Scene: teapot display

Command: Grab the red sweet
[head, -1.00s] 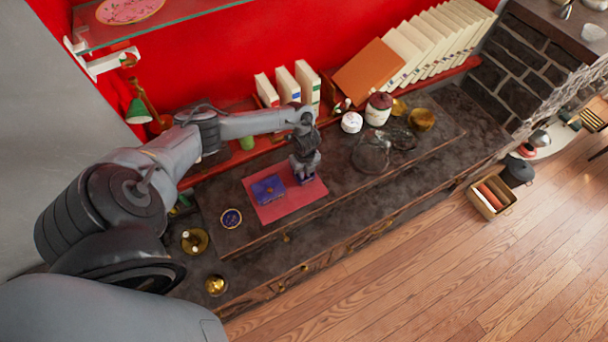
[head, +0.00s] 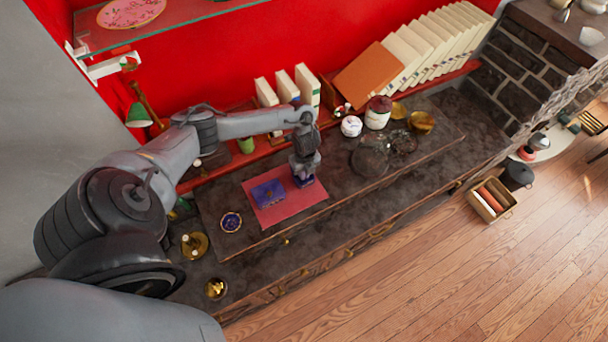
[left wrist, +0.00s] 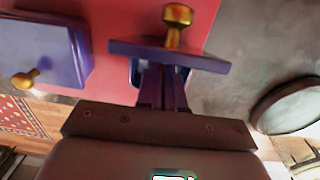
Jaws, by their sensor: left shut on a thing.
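My left gripper (head: 303,174) is over the right part of a pink-red mat (head: 288,212). In the left wrist view its fingers (left wrist: 162,88) are closed on a flat purple piece (left wrist: 205,62) with a gold knob (left wrist: 177,16). A purple box (head: 266,192) sits on the mat to the left of the gripper. The box also shows in the left wrist view (left wrist: 38,50), with a gold knob on it. I cannot make out a red sweet in either view. My right gripper is not in view.
A small dark blue dish (head: 231,222) lies left of the mat. Glassware (head: 371,158), a white jar (head: 351,126) and a red-lidded jar (head: 378,112) stand to the right. Books (head: 395,62) line the back. The counter in front of the mat is mostly clear.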

